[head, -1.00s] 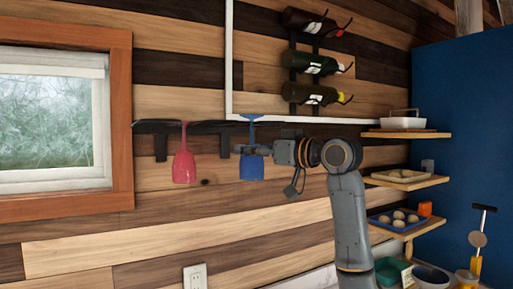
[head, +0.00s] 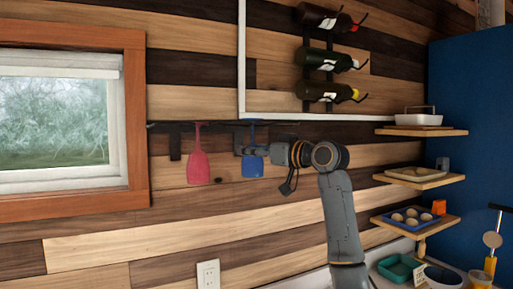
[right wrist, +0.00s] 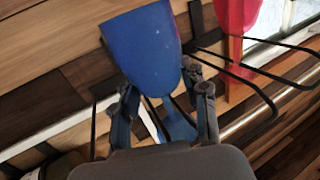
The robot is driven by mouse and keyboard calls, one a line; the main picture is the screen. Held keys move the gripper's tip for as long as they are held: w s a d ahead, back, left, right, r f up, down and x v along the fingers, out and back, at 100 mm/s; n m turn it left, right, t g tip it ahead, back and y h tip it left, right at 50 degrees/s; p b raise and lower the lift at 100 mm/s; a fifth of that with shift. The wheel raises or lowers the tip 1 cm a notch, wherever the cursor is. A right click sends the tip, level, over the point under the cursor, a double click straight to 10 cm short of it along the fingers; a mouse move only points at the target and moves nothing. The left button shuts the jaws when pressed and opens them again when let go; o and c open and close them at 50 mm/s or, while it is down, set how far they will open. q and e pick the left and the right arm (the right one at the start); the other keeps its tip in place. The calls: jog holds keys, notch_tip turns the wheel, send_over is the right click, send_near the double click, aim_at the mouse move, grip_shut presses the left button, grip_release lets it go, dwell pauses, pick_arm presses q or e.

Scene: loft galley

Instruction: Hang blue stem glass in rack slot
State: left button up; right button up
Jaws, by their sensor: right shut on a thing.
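The blue stem glass (head: 253,167) hangs upside down, bowl below and foot on top, at the right part of the dark wall rack (head: 175,150). My right gripper (head: 243,150) is shut on its stem. In the right wrist view the blue bowl (right wrist: 147,45) shows beyond the fingers (right wrist: 165,108), with the stem between them and the blue foot partly hidden. Dark rack rods (right wrist: 235,68) run beside the glass; I cannot tell whether the stem is between a pair of them. My left gripper is out of view.
A red stem glass (head: 198,167) hangs upside down in the rack, left of the blue one. It also shows in the right wrist view (right wrist: 236,15). Wine bottles (head: 325,60) are on the wall above right. Wooden shelves (head: 420,180) stand at right, a window (head: 55,120) at left.

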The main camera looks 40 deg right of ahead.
jog(key=shift+w+d+p, duration=0.25)
jog(key=shift+w+p, duration=0.1)
jog(key=shift+w, duration=0.55)
jog(key=shift+w+d+f, duration=0.2)
jog(key=shift+w+f, duration=0.3)
jog(key=o, duration=1.3)
jog(key=s+d, duration=0.1)
jog(key=s, duration=1.1)
jog(key=shift+f, duration=0.1)
